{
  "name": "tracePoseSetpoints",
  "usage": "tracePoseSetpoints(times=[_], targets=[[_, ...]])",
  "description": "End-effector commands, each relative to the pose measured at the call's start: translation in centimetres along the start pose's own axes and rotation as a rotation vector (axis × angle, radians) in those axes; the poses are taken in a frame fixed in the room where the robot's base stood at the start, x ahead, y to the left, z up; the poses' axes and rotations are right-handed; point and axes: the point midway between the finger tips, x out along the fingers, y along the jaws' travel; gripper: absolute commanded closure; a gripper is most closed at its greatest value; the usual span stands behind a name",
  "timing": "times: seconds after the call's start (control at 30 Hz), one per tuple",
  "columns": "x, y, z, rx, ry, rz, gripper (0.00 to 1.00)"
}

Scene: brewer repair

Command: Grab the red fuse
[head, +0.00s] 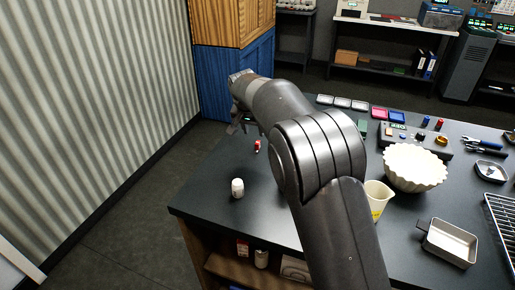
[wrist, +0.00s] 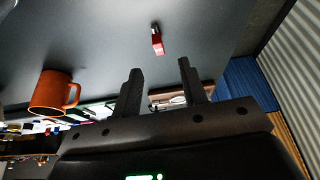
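The red fuse (wrist: 157,42) lies on the dark table top in the wrist view, ahead of my fingers and roughly between their lines. It is a small red piece with a darker end. In the head view a small red and white piece (head: 257,146) lies on the table just below my gripper (head: 238,128); it looks like the same fuse. In the wrist view my gripper (wrist: 158,78) shows two separated fingers with nothing between them. The fuse is apart from both fingers.
An orange mug (wrist: 50,93) stands to the left in the wrist view. In the head view a white jar (head: 237,188) stands near the table's left edge. A white fluted bowl (head: 413,168), a measuring cup (head: 377,198) and a metal tin (head: 447,243) stand to the right.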

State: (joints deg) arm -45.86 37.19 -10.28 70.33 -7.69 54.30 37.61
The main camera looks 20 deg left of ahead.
Motion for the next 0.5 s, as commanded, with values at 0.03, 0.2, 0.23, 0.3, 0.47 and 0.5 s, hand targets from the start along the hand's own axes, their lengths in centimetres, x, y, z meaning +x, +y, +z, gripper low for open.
tracePoseSetpoints(times=[0.03, 0.2, 0.23, 0.3, 0.47, 0.5], targets=[[0.9, 0.1, 0.1, 0.000, -0.002, 0.002, 0.61], [3.6, 0.1, 0.0, 0.000, -0.002, 0.002, 0.61], [4.0, 0.1, 0.0, 0.000, -0.002, 0.002, 0.61], [4.5, 0.2, 0.0, 0.000, -0.002, 0.001, 0.61], [5.8, 0.2, 0.0, 0.000, -0.002, 0.002, 0.61], [6.4, 0.3, 0.0, 0.001, -0.003, 0.002, 0.61]])
